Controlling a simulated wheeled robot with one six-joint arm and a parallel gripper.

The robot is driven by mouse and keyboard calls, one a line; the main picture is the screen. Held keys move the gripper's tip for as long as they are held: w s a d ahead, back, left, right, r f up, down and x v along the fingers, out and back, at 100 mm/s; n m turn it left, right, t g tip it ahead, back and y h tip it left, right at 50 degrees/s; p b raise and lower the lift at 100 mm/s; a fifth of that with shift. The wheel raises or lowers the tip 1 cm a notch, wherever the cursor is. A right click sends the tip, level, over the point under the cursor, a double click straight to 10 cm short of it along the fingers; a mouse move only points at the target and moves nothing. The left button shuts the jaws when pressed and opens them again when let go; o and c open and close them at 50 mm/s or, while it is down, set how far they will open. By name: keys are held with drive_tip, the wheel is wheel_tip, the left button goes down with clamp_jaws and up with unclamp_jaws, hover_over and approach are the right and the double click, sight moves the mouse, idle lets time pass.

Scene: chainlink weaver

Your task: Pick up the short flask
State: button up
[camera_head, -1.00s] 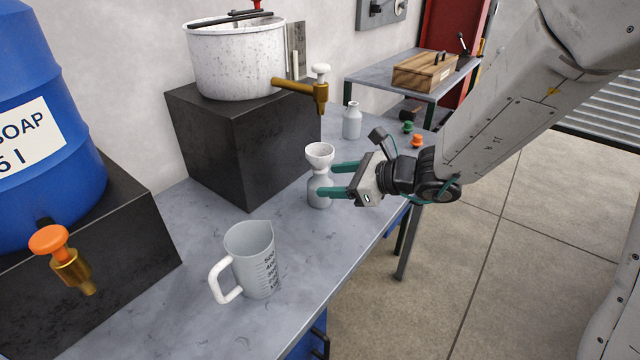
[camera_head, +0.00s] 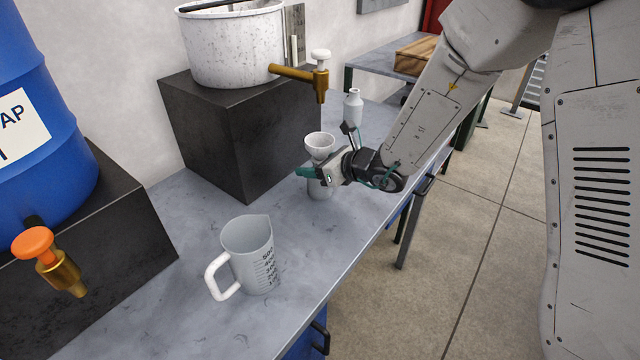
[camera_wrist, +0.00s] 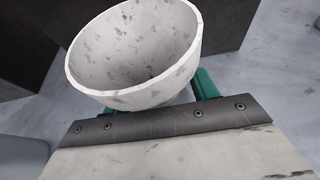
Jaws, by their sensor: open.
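A small whitish flask (camera_head: 319,189) stands on the grey bench with a white speckled funnel (camera_head: 319,143) in its top. My gripper (camera_head: 309,172) is open at the flask's upper part, just below the funnel, with its teal fingers reaching along its sides. Whether they touch it cannot be told. In the wrist view the funnel (camera_wrist: 135,55) tilts large in front of the jaws and hides the flask and most of the fingers. A second pale flask (camera_head: 353,107) with a narrow neck stands farther back, partly behind my wrist. Which flask is shorter is unclear.
A black block (camera_head: 235,140) with a white speckled pot (camera_head: 235,48) stands close behind the flask, its brass tap (camera_head: 300,74) jutting out above. A measuring jug (camera_head: 248,258) stands at the front. A blue soap barrel (camera_head: 40,150) is at left. The bench (camera_head: 190,300) between is clear.

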clamp_jaws()
drive_tip(key=shift+r, duration=0.1)
